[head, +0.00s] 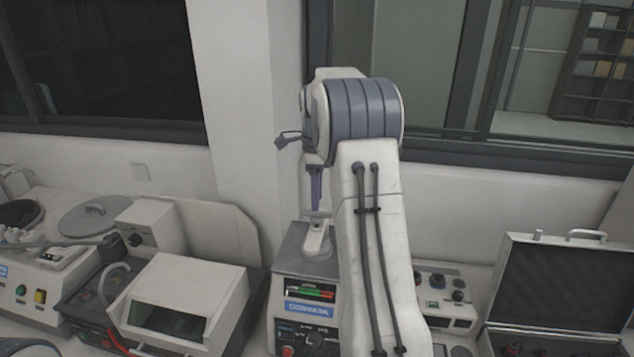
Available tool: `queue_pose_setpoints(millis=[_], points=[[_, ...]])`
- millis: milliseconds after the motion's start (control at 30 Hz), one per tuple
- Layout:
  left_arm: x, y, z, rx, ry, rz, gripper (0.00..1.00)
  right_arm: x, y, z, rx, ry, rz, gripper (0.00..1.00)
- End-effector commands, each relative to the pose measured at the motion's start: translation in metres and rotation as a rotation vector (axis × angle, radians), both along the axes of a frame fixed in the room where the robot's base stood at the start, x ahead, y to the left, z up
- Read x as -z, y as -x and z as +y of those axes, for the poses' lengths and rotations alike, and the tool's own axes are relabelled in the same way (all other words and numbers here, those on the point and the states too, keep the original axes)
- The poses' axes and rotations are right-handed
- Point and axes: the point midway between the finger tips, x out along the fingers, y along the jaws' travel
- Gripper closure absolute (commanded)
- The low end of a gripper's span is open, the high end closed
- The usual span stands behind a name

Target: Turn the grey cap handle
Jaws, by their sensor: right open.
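The mounting press (305,308) stands on the bench in the lower middle, with a lit bar display and a blue label on its front. On its top is a pale cap with the grey cap handle (318,214), a short bar across it. My right gripper (316,200) points down just above the handle, with a bluish finger showing. It is open. My own right arm covers its right side and the right part of the press. I cannot tell whether the finger touches the handle. My left gripper is not in view.
A white machine with a tilted window (192,290) stands left of the press, other lab devices farther left. At right are a small control box (447,298) and an open foam-lined case (560,285). The wall and windows close off the back.

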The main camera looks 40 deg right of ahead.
Motion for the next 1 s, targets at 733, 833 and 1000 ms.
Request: queue_pose_setpoints(millis=[733, 833, 1000], points=[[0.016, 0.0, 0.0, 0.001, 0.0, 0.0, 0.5, -0.072, 0.0, 0.0, 0.0, 0.001, -0.001, 0.55], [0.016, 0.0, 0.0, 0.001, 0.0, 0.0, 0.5, -0.072, 0.0, 0.0, 0.0, 0.001, -0.001, 0.55], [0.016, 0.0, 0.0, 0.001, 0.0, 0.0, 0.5, -0.072, 0.0, 0.0, 0.0, 0.001, -0.001, 0.55]])
